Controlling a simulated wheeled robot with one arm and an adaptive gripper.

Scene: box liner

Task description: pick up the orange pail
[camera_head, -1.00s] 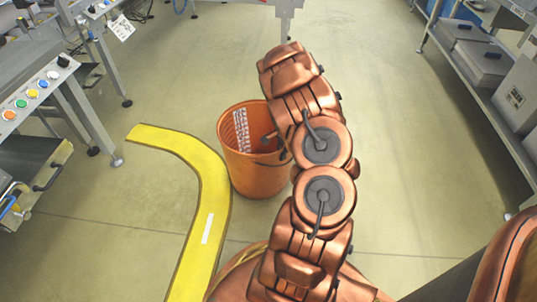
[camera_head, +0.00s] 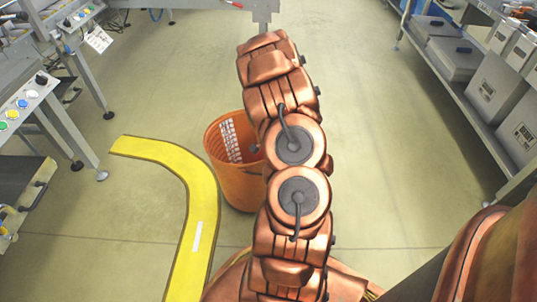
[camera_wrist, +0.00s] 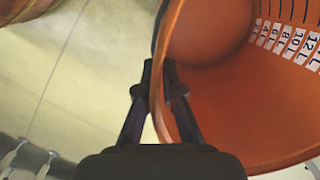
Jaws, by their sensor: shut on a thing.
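The orange pail (camera_head: 236,188) stands on the floor in the head view, partly hidden behind my arm. It has a white measuring scale on its inner wall. In the wrist view the pail's inside (camera_wrist: 240,105) fills the right half, with the scale at the upper right. My gripper (camera_wrist: 157,82) has one dark finger outside the pail's wall and one inside, shut on the wall at the rim. The gripper is hidden behind my arm in the head view. I cannot tell whether the pail's base is clear of the floor.
A yellow floor strip (camera_head: 190,195) curves just left of the pail. A machine with coloured buttons (camera_head: 20,108) stands at the left. A shelf with grey boxes (camera_head: 487,95) runs along the right. Open floor (camera_head: 390,170) lies between my arm and the shelf.

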